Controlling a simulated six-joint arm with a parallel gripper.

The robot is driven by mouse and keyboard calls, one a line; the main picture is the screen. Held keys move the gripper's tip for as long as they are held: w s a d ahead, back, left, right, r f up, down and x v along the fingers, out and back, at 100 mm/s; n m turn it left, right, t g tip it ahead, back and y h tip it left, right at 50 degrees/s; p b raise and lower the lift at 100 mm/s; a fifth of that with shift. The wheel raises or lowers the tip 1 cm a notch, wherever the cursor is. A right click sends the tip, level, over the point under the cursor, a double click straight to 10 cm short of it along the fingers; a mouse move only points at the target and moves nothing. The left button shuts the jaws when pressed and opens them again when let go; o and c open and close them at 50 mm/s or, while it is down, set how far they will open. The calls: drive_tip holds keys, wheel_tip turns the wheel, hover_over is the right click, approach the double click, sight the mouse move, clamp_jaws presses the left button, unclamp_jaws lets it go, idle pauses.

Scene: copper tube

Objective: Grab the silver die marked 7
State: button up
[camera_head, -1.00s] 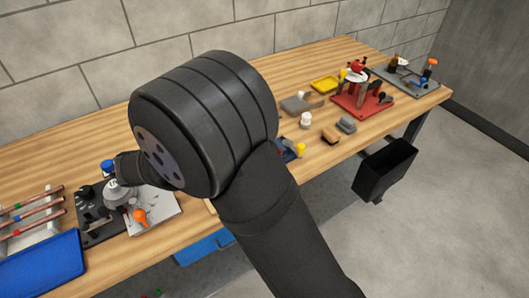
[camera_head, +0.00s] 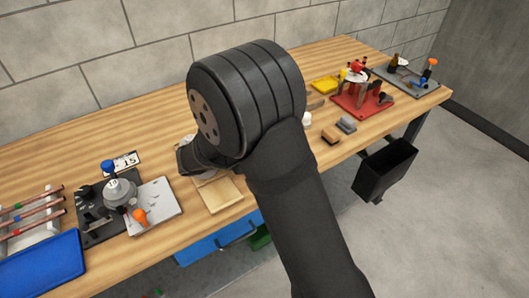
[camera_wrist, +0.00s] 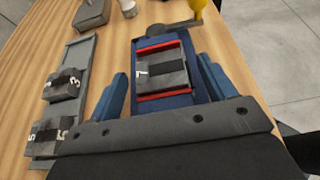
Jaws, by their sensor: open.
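The silver die marked 7 (camera_wrist: 168,72) is a grey block with a dark band across its top. In the wrist view it sits between the red-lined jaws of a blue vise (camera_wrist: 172,43). My gripper (camera_wrist: 163,66) is open, with one blue finger to the left of the vise and one to the right. Nothing shows held between the fingers, and I cannot tell their height above the die. In the head view my arm hides the die and my gripper's fingers.
Silver dice marked 3 (camera_wrist: 64,85) and 5 (camera_wrist: 48,132) sit on a grey rack (camera_wrist: 98,60) at the left. A vise handle with a yellow knob (camera_wrist: 196,5) is beyond the vise. A red fixture (camera_head: 362,97) and a black bin (camera_head: 385,170) are to the right.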

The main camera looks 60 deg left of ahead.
drive_tip(key=shift+w, duration=0.1)
drive_tip(key=c, duration=1.3)
drive_tip(key=shift+c, duration=0.5)
